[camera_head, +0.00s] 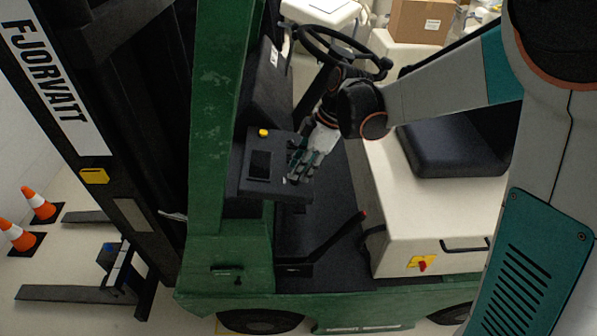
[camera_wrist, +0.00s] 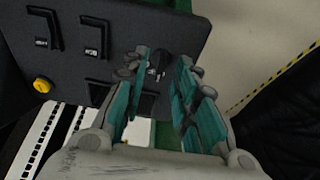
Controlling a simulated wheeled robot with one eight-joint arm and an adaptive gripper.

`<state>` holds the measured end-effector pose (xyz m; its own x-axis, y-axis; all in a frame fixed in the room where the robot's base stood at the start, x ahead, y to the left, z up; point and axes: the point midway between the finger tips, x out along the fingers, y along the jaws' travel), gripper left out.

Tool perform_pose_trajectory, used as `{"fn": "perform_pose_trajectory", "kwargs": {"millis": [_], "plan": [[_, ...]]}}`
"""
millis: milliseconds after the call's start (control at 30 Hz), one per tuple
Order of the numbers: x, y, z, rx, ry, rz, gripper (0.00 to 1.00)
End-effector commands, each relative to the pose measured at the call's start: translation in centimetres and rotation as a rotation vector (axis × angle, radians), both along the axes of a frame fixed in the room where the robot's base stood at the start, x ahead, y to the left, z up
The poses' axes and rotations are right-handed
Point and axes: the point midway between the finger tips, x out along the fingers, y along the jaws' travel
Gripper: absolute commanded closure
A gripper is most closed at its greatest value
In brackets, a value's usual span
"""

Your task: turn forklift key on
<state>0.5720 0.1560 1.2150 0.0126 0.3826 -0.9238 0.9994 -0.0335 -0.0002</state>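The forklift (camera_head: 220,130) is green, with a dark control panel (camera_head: 262,165) beside the steering wheel. In the wrist view the key (camera_wrist: 157,66) is a small dark piece on the panel (camera_wrist: 125,25), seen between my fingertips. My gripper (camera_wrist: 164,64) is open, with one teal-padded finger on each side of the key. Whether either finger touches the key cannot be told. In the head view my gripper (camera_head: 300,165) is at the right edge of the panel, and the key is hidden or too small to make out.
The panel carries a yellow button (camera_wrist: 43,85) and two dark switches (camera_wrist: 93,38). The steering wheel (camera_head: 343,50) is above my gripper. The black seat (camera_head: 452,150) and a red-tipped lever (camera_head: 362,214) are to the right. Orange cones (camera_head: 38,203) stand at far left.

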Motion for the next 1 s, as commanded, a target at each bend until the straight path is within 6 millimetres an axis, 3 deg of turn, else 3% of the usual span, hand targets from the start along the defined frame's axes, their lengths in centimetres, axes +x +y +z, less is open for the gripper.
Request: {"fn": "perform_pose_trajectory", "kwargs": {"millis": [200,533,667,1000], "plan": [[0.1,0.8,-1.8,0.0,-0.001,0.001,0.73],[0.0,0.9,-2.1,0.0,-0.001,0.0,0.73],[0.0,0.9,-2.1,0.0,-0.001,0.0,1.0],[0.0,0.9,-2.1,0.0,0.002,-0.009,1.0]]}}
